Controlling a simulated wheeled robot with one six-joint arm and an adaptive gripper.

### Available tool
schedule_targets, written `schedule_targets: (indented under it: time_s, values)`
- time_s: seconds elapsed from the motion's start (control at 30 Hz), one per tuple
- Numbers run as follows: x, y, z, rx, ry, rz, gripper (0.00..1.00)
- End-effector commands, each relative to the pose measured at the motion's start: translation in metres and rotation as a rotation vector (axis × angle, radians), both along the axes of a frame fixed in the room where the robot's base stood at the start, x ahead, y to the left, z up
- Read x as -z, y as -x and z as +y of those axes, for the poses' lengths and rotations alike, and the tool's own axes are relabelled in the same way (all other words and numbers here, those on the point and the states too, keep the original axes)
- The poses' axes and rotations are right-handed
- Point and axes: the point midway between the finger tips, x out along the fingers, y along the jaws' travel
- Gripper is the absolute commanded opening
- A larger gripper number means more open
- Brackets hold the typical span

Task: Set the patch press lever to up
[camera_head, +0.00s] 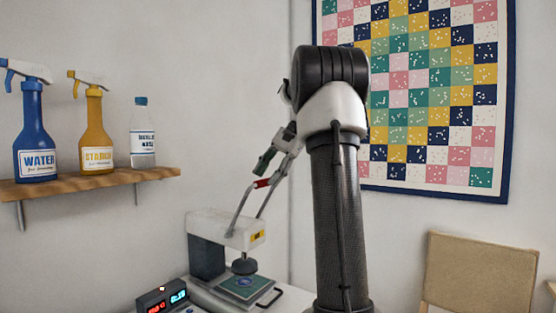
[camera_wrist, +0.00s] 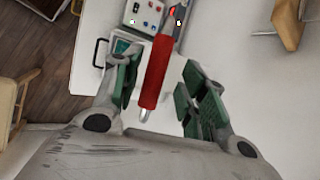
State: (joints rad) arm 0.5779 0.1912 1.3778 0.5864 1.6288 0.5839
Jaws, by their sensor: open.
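The patch press (camera_head: 222,229) is a white and grey machine at the lower middle of the head view. Its lever has two thin metal arms slanting up and right from the press body to a red grip (camera_head: 262,183). My gripper (camera_head: 276,158) is at the upper end of the lever. In the wrist view the red grip (camera_wrist: 157,72) lies between the spread green-padded fingers of my gripper (camera_wrist: 160,66), close to the left finger. The gripper is open; contact with the grip cannot be told. Part of the lever top is hidden by the gripper.
A small box with red and blue displays (camera_head: 162,299) stands in front of the press. A wooden shelf (camera_head: 95,184) at left carries a blue spray bottle (camera_head: 35,130), a yellow one (camera_head: 95,128) and a clear bottle (camera_head: 143,135). A quilt (camera_head: 430,95) hangs behind my arm.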

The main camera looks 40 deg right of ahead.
Motion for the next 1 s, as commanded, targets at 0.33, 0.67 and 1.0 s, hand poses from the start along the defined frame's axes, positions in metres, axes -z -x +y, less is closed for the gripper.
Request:
schedule_targets:
  time_s: [0.33, 0.67, 1.0]
  values:
    - [-0.061, 0.017, -0.036, 0.001, 0.002, -0.003, 0.42]
    - [-0.074, 0.022, -0.043, 0.000, 0.000, -0.001, 0.42]
    - [-0.074, 0.022, -0.043, 0.000, 0.000, -0.001, 0.42]
